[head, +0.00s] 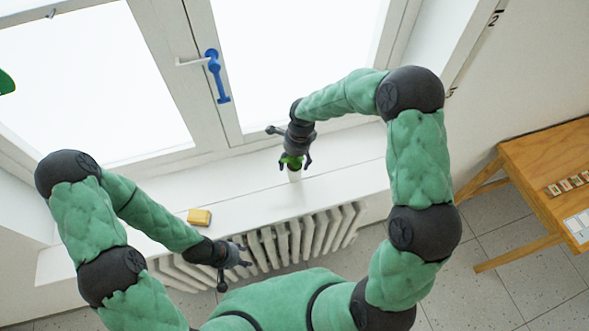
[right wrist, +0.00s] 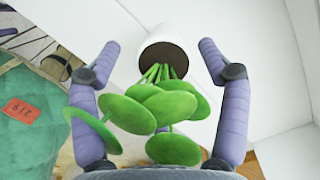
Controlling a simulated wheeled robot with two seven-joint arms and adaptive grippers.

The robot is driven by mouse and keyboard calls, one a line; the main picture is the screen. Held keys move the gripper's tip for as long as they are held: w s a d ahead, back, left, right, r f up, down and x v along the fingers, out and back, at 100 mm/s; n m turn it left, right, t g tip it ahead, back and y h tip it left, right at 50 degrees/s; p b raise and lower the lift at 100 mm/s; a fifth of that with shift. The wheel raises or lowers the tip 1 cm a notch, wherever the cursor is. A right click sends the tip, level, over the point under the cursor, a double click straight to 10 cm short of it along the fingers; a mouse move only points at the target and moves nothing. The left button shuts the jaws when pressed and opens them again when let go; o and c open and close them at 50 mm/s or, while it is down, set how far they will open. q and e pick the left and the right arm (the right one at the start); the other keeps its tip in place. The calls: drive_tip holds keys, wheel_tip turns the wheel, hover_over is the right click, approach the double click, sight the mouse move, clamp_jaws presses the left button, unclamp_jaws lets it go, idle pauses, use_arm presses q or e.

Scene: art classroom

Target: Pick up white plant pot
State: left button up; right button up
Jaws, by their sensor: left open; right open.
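The white plant pot (head: 295,175) stands on the white window sill in the head view, with a green plant (head: 291,161) in it. In the right wrist view the pot (right wrist: 162,50) is at the top centre, dark soil inside, and its round green leaves (right wrist: 150,108) reach toward the camera. My right gripper (head: 295,164) is open over the plant. In the wrist view its two fingers (right wrist: 161,60) lie on either side of the pot and leaves, with a gap to the pot visible. My left gripper (head: 236,265) is open and empty, in front of the radiator.
A yellow block (head: 199,217) lies on the window sill (head: 255,205) left of the pot. A white radiator (head: 310,235) is below the sill. The window with a blue handle (head: 216,77) is behind. A wooden table (head: 545,170) stands at the right.

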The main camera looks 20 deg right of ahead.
clamp_jaws()
drive_tip(key=shift+r, duration=0.1)
